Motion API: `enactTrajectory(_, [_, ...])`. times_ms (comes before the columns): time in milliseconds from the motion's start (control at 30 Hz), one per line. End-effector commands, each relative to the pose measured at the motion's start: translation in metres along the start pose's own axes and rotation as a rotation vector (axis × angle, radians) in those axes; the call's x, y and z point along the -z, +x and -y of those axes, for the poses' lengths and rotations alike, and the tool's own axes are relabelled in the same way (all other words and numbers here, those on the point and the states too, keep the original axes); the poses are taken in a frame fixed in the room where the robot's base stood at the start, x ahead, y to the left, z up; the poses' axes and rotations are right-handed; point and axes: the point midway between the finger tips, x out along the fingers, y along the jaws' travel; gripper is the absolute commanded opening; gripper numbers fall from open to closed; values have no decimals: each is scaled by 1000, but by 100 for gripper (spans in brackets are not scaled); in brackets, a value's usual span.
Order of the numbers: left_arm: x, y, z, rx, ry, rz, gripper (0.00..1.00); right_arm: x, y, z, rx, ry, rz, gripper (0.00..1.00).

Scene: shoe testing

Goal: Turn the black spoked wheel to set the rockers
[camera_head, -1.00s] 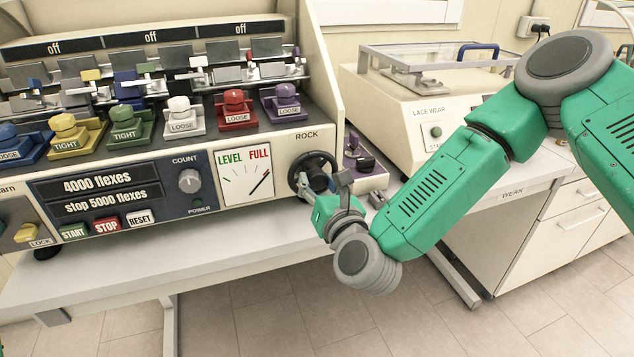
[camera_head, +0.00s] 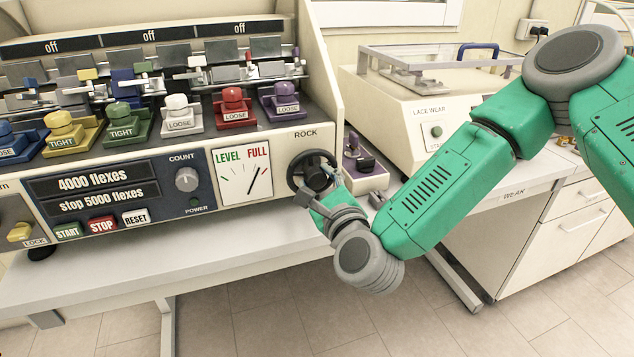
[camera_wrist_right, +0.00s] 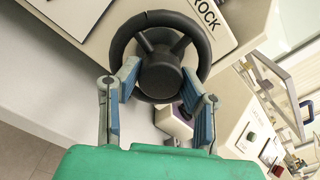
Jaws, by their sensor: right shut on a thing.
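The black spoked wheel (camera_head: 314,176) sits on the machine's front panel under the word ROCK. In the right wrist view the wheel (camera_wrist_right: 160,72) faces me, with its spokes and thick round hub in clear sight. My right gripper (camera_head: 320,187) is shut on the wheel. In the right wrist view its two blue-padded fingers (camera_wrist_right: 160,88) lie on either side of the hub, within the rim. The dial (camera_head: 242,172) marked LEVEL and FULL has its needle pointing up and right, towards FULL. My left gripper is not in view.
Coloured clamp knobs, such as the red one (camera_head: 234,100), line the machine's shelf. START, STOP and RESET buttons (camera_head: 102,223) are low on the panel. A small box with a purple switch (camera_head: 360,168) stands close to the wheel's right. The lace wear machine (camera_head: 418,125) is further right.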

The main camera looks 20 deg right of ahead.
Motion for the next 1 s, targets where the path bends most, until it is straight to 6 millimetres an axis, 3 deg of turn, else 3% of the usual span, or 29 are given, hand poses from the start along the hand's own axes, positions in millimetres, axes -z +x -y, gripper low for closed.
enactTrajectory(1000, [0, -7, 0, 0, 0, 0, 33, 0, -1, -2, -8, -968, 4, 5])
